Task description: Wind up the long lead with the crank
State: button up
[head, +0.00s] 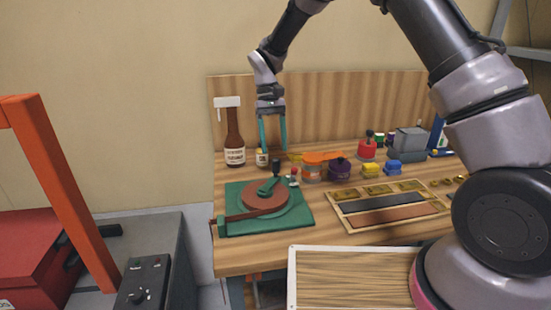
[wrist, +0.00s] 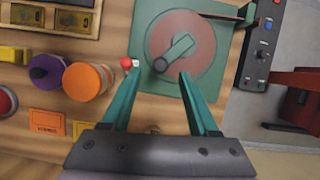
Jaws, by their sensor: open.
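The green winder base (head: 235,226) lies on the workbench in the head view, with a round reddish-brown reel (head: 252,200) on it. A reddish-brown strip, perhaps the lead (head: 238,217), runs from the reel to the base's left edge. The crank (head: 268,186) is a green arm on top of the reel with a dark upright knob (head: 276,167). In the wrist view the crank (wrist: 176,52) lies ahead of the fingertips, apart from them. My gripper (head: 272,148) points down, open and empty, above and behind the crank; its teal fingers also show in the wrist view (wrist: 160,80).
A brown bottle (head: 234,140) stands at the back left. A small red-topped item (wrist: 126,63) sits beside the base. Orange (head: 312,168) and purple (head: 339,169) round containers stand to the right, near a wooden tray (head: 345,222). A wooden panel (head: 300,90) closes the back.

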jog(key=v, duration=0.5)
jog(key=m+t+y, duration=0.3)
jog(key=m+y, duration=0.3)
jog(key=m, duration=1.2)
send_near(276, 162)
jog(key=x, duration=0.7)
jog(key=w+x, duration=0.1)
jog(key=x, duration=0.2)
jog(key=shift+w+f, duration=0.1)
jog(key=shift+f, duration=0.3)
jog(key=shift+c, duration=0.3)
grip_shut()
